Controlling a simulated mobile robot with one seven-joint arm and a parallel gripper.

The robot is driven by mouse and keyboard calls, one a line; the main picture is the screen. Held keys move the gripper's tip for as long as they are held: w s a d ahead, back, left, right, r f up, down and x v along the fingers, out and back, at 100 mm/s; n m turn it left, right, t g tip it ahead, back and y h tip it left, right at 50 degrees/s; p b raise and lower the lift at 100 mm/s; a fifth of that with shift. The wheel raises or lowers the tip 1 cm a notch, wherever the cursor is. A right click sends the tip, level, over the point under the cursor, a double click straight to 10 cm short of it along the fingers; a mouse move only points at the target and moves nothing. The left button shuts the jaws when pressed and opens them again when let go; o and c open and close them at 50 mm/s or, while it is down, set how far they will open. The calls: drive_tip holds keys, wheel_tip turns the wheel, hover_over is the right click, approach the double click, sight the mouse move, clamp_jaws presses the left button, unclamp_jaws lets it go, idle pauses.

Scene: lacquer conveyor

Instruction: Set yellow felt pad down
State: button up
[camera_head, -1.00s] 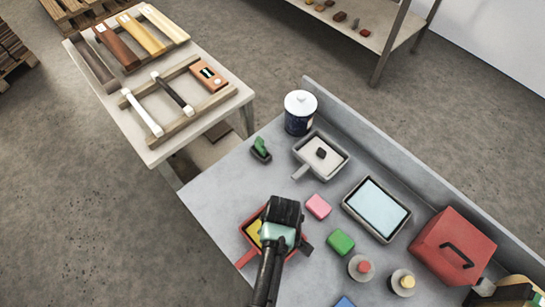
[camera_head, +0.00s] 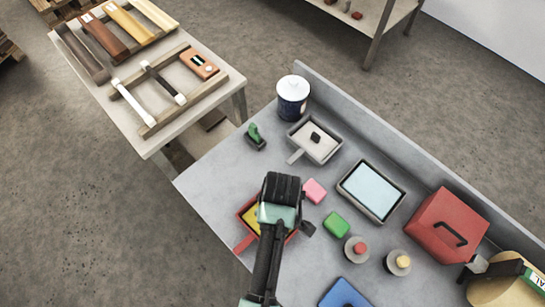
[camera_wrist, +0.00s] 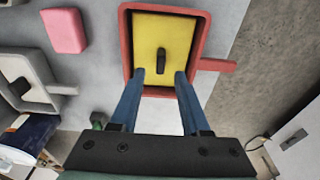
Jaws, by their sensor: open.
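The yellow felt pad (camera_wrist: 161,27) lies flat inside a red tray (camera_wrist: 126,50) in the wrist view, with an upright black grip (camera_wrist: 161,62) at its middle. In the head view a yellow part of the pad (camera_head: 251,216) shows beside my gripper, within the red tray (camera_head: 243,244). My gripper (camera_wrist: 160,74) is open, its two blue fingers spread to either side of the black grip, with a gap on each side. In the head view my gripper (camera_head: 280,205) is over the tray and its fingertips are hidden.
A grey tray (camera_head: 335,156) with a dark-gripped pad, a pink block (camera_head: 314,190), a green block (camera_head: 336,224) and a pale-blue-filled tray (camera_head: 371,191) are nearby. A red box (camera_head: 447,231) stands to the right.

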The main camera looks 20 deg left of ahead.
drive_tip(key=w+d+r+m+t, duration=0.1)
drive_tip(key=w+r+m+t, duration=0.35)
drive_tip(key=r, duration=0.95)
drive_tip(key=w+d+r+m+t, duration=0.15)
drive_tip(key=w+r+t, duration=0.35)
drive_tip(key=w+r, duration=0.65)
drive_tip(key=w+d+r+m+t, duration=0.2)
drive_tip(key=w+r+t, duration=0.25)
drive_tip(key=r, duration=1.25)
drive_tip(key=s+d+r+m+t, duration=0.2)
drive_tip(key=s+r+t, duration=0.2)
drive_tip(key=r, duration=0.6)
drive_tip(key=s+d+r+m+t+h, duration=0.1)
drive_tip(key=s+r+t, duration=0.3)
drive_tip(key=r, duration=0.6)
drive_tip(key=s+d+r+m+t, duration=0.3)
drive_tip(key=s+r, duration=0.4)
drive_tip(key=r, duration=0.4)
drive_tip(key=shift+t, duration=0.9)
drive_tip(key=shift+w+f+b, duration=0.1)
drive_tip(key=shift+f+b, duration=0.75)
drive_tip(key=shift+b, duration=0.05)
